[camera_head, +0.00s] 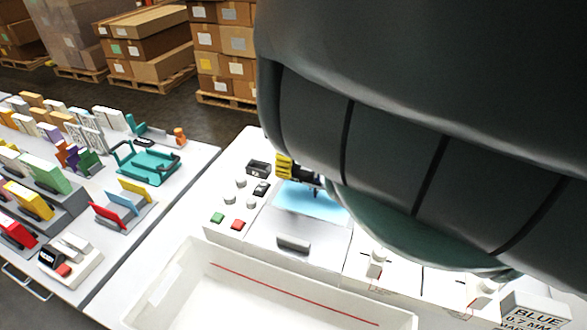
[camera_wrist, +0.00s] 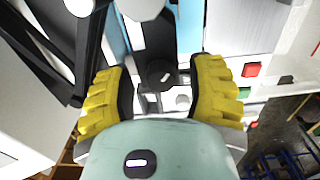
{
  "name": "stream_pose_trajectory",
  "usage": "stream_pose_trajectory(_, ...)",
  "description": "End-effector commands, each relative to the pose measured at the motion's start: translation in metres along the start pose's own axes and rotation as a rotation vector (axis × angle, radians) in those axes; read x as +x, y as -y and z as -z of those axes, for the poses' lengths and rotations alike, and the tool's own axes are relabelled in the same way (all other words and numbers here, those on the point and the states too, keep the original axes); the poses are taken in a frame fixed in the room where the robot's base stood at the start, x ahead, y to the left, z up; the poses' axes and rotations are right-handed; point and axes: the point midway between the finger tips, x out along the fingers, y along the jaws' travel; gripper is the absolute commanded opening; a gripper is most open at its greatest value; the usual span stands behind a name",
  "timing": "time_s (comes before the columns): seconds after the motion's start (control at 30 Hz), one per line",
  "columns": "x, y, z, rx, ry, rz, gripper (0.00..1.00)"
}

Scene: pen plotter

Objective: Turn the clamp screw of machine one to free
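In the wrist view, my gripper (camera_wrist: 161,88) has two yellow ridged fingertips, spread apart. A dark round knob with a short white mark (camera_wrist: 160,75), which looks like the clamp screw, lies between them in the picture, with a gap on each side. I cannot tell whether the fingers are level with it or above it. My arm hides the knob and much of the machine there.
The machine's panel has a green button (camera_head: 217,218), a red button (camera_head: 238,225) and several grey knobs. A white open bin (camera_head: 178,300) stands in front. A left table holds a teal tray (camera_head: 147,163) and coloured blocks. Boxes on pallets (camera_head: 150,50) stand behind.

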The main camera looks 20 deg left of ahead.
Motion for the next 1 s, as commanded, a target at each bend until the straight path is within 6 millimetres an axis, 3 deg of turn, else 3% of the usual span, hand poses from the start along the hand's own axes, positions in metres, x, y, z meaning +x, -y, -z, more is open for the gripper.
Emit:
stream_pose_trajectory(0.37,-0.005,-0.001,0.000,0.002,0.000,0.000,0.59)
stream_pose_trajectory(0.7,-0.054,-0.002,-0.002,0.003,0.000,-0.004,0.59)
stream_pose_trajectory(1.0,-0.066,0.000,-0.002,-0.006,0.007,0.002,0.59)
